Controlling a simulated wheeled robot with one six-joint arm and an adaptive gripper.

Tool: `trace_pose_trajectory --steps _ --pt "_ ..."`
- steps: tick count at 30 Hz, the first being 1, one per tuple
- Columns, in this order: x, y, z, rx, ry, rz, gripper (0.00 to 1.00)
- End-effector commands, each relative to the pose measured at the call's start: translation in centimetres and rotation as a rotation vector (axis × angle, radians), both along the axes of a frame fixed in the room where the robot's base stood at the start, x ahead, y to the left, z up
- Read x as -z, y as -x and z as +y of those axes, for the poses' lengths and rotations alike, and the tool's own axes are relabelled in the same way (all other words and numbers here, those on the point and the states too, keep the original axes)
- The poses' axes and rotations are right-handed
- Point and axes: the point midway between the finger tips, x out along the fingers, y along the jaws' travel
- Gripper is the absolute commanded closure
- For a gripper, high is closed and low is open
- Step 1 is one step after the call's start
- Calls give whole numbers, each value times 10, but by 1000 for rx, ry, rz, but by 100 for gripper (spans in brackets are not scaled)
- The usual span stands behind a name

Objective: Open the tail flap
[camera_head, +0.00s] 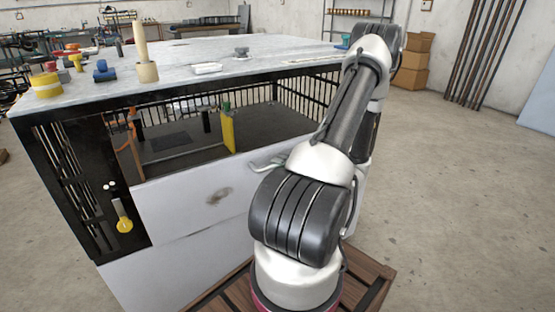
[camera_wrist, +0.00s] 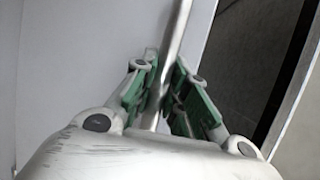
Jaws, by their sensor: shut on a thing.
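A large box-like frame with a pale top stands ahead in the head view. A white front panel (camera_head: 180,208) with a dark smudge, which looks like the tail flap, is below an open gap in that frame. A bent grey handle (camera_head: 268,163) sticks out near its right upper edge, partly behind my arm. In the wrist view, my gripper (camera_wrist: 164,72) has its green-padded fingers shut on a slim metal bar (camera_wrist: 179,28), which looks like a handle. A white surface (camera_wrist: 85,60) lies behind it. My gripper is hidden by my arm in the head view.
The pale top (camera_head: 200,58) holds a wooden peg (camera_head: 146,70), a white dish (camera_head: 207,68) and several small items. A yellow round-ended item (camera_head: 123,217) hangs at the left. Cardboard boxes (camera_head: 413,58) stand at the back right. The floor (camera_head: 450,190) on the right is clear.

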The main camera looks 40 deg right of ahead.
Motion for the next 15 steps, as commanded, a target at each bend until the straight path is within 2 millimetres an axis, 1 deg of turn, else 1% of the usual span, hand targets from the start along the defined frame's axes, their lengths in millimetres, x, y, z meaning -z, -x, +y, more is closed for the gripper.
trace_pose_trajectory --steps 1,5,9,14,15 --pt "4 9 1 5 -1 -11 100" --pt "16 34 7 5 -2 -8 100" --pt "34 61 14 5 -3 -7 100" --pt "60 90 22 6 27 -150 100" --pt "65 96 22 6 30 -143 100"
